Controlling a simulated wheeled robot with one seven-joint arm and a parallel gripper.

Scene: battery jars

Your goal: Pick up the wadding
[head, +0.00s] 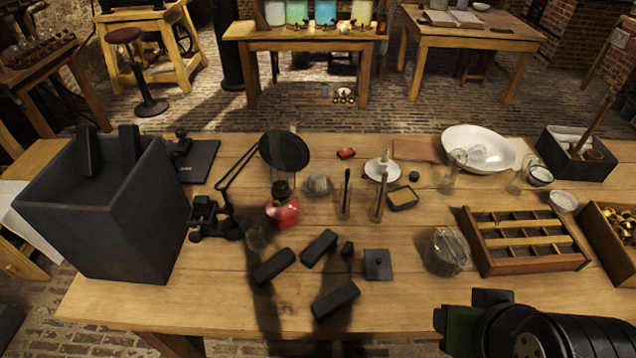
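A small, pale grey, rounded lump (318,184) that may be the wadding sits on the wooden table, just right of a red glass lamp (283,208). A pale clump (478,155) also lies in the white bowl (460,138) at the back right; I cannot tell for sure which of the two is wadding.
A large dark open box (110,215) stands at the left. Black blocks (319,248) lie mid-table. A glass jar (447,250), a divided wooden tray (530,262) and upright thin rods (381,195) stand nearby. The front centre (400,310) is bare.

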